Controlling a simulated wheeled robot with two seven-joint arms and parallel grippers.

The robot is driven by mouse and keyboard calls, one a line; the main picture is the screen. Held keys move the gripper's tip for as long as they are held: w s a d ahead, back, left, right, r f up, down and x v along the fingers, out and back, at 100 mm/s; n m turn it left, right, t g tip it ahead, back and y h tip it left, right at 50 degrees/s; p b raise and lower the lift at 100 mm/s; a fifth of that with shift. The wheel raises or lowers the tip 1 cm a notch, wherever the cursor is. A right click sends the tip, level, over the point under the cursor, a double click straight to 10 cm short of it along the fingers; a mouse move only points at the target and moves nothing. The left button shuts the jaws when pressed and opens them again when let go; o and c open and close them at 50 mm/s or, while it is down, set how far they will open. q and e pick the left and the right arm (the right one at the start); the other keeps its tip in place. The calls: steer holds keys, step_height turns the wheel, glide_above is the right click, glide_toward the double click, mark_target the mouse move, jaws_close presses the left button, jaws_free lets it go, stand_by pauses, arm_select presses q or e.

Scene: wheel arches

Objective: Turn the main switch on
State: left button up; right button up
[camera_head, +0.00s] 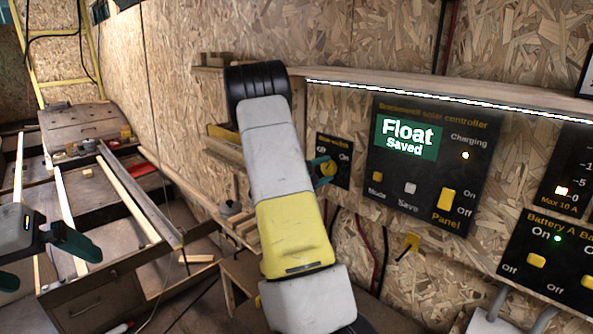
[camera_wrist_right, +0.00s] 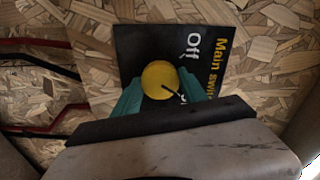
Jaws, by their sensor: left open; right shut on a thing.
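The main switch panel (camera_head: 342,180) is a small black plate on the chipboard wall, with a round yellow knob (camera_head: 329,168) and Off and On labels. In the right wrist view the knob (camera_wrist_right: 158,76) sits between the teal fingers of my right gripper (camera_wrist_right: 160,92), which is shut on it. A dark line on the knob slants to the right; which label it marks I cannot tell for certain. The On label is partly covered by a finger. In the head view my right arm hides part of the panel's surroundings. My left gripper (camera_head: 45,262) is open and empty at the far left.
A solar controller (camera_head: 412,205) showing "Float Saved" is right of the switch, with battery panels (camera_head: 545,240) beyond. A lit shelf (camera_head: 450,97) runs above. Dark and red cables hang below. Wooden frames (camera_head: 120,230) stand at left.

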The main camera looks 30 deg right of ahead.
steer(key=shift+m, duration=1.3)
steer(key=o, duration=1.4)
steer(key=shift+c, duration=0.2)
steer(key=v, duration=0.8)
